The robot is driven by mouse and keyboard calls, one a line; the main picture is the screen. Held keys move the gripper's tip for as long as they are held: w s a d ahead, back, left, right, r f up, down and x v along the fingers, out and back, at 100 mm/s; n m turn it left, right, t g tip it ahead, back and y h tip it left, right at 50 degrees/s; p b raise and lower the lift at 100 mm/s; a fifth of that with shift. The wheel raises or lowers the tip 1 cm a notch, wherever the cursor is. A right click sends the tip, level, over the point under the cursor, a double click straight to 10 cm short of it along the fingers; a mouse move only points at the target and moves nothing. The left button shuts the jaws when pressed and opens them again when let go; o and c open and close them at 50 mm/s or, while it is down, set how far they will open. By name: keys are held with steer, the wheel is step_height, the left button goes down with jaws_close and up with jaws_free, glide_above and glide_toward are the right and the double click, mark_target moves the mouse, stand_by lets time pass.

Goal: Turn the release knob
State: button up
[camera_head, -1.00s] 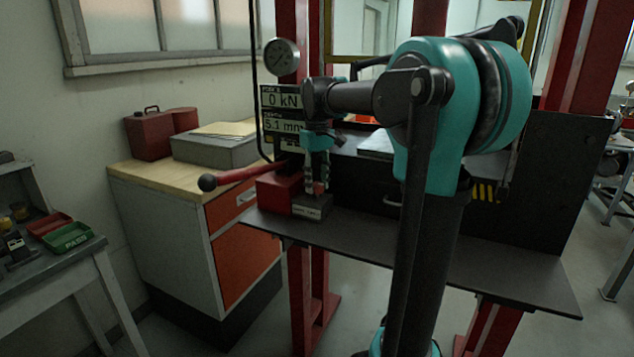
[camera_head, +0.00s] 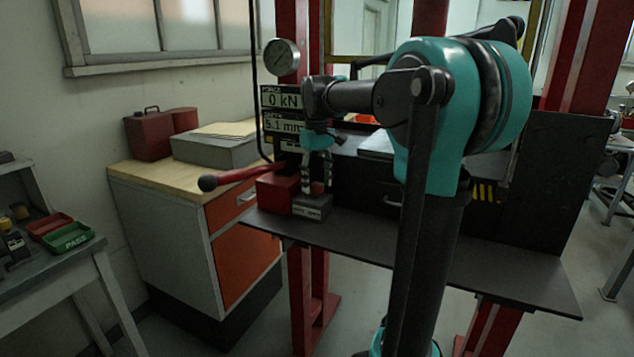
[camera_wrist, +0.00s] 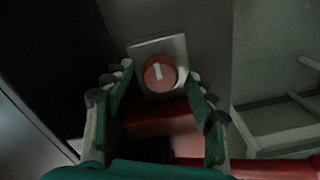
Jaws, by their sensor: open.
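The release knob (camera_wrist: 160,73) is round and red with a white pointer mark. In the wrist view it sits on a pale grey plate (camera_wrist: 170,46), and the mark stands nearly upright, tipped slightly left. My gripper (camera_wrist: 161,69) is open, with a finger on each side of the knob and a visible gap to both. In the head view my gripper (camera_head: 317,189) points down above the small grey block (camera_head: 312,207) beside the red pump body (camera_head: 277,192). The knob cannot be made out clearly there.
A red lever (camera_head: 235,176) with a black ball end reaches left from the pump. A gauge (camera_head: 281,56) and a display (camera_head: 282,111) reading 0 kN and 5.1 mm are behind. Red press posts (camera_head: 298,30) stand close to the arm. The front of the dark plate (camera_head: 400,255) is clear.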

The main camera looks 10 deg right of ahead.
mark_target(317, 184)
step_height(317, 184, up, 12)
steer(key=shift+f, duration=0.15)
stand_by(0.5)
